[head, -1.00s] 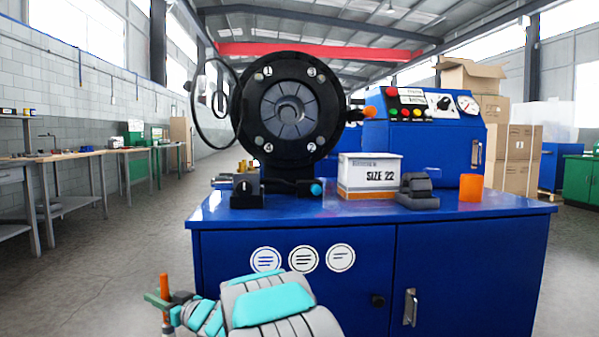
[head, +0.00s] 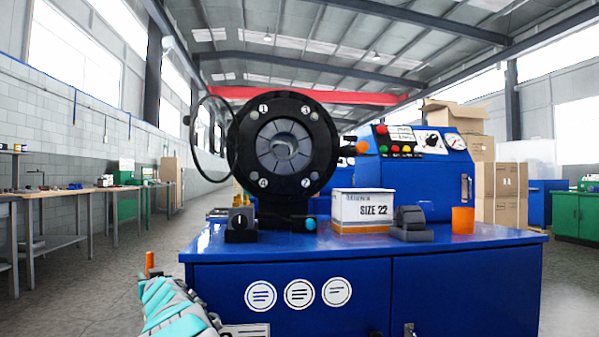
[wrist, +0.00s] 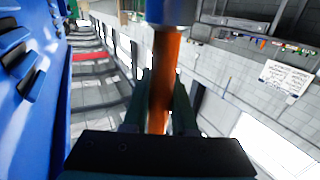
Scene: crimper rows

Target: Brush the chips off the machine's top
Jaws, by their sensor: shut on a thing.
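The machine is a blue cabinet with a shiny blue top (head: 430,241) and a round black crimping head (head: 284,145). I cannot make out any chips on the top. My gripper (wrist: 163,100) is shut on an orange handle (wrist: 165,75), which has a blue part (wrist: 170,10) at its far end, seen in the wrist view. In the head view only the orange tip (head: 150,262) shows, left of the cabinet, and my arm hides the gripper. The brush's bristles cannot be made out.
On the top stand a box marked SIZE 22 (head: 363,212), a grey block (head: 410,222), an orange cup (head: 463,221) and a black switch box (head: 241,224). A control panel (head: 420,142) stands behind. The top's right front is clear.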

